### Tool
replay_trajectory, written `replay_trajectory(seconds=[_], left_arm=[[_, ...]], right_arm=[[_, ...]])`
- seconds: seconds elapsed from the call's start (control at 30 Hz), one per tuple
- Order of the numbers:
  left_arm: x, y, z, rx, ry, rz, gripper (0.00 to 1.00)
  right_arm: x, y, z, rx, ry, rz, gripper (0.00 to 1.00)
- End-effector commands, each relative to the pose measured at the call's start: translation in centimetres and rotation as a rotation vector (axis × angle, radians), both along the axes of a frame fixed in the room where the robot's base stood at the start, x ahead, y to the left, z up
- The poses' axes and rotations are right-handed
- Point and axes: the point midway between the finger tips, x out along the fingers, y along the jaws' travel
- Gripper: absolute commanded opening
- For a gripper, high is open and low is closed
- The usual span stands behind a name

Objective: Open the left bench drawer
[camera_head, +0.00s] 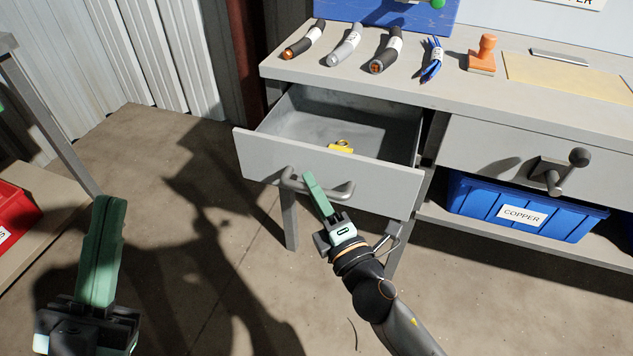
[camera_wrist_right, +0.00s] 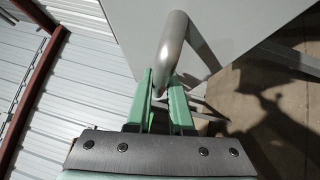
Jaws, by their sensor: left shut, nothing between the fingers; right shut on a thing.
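The left bench drawer (camera_head: 322,176) is pulled out from the bench, and its grey inside shows. A small yellow object (camera_head: 340,147) lies in it. The drawer's bar handle (camera_head: 343,191) runs across its front and shows large in the right wrist view (camera_wrist_right: 172,48). My right gripper (camera_head: 315,190) is at the handle, its green fingers (camera_wrist_right: 163,95) shut around the bar. My left gripper (camera_head: 108,225) is shut and empty, at the lower left, away from the drawer.
On the bench top (camera_head: 490,98) lie several cable pieces, an orange stamp (camera_head: 482,56) and a yellow sheet (camera_head: 565,77). A red bin (camera_head: 15,215) is at left.

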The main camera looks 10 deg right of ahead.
Motion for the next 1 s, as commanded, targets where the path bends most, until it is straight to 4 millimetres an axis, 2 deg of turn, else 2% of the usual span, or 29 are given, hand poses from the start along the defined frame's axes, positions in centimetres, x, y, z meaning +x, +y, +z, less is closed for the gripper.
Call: replay_trajectory(seconds=[0.37, 0.4, 0.67, 1.0], left_arm=[[-0.01, -0.07, 0.0, 0.001, 0.0, -0.004, 0.0], [-0.01, -0.07, 0.0, 0.001, 0.0, -0.004, 0.0], [-0.02, -0.08, 0.02, 0.001, -0.001, -0.004, 0.0], [-0.03, -0.07, 0.03, 0.001, -0.002, -0.004, 0.0]], right_arm=[[-0.19, 0.1, -0.07, 0.0, 0.002, 0.0, 0.0], [-0.18, 0.09, -0.07, 0.0, 0.002, 0.0, 0.21], [-0.17, 0.09, -0.05, 0.0, 0.001, 0.0, 0.5], [-0.08, 0.03, -0.04, 0.0, 0.0, 0.001, 0.5]])
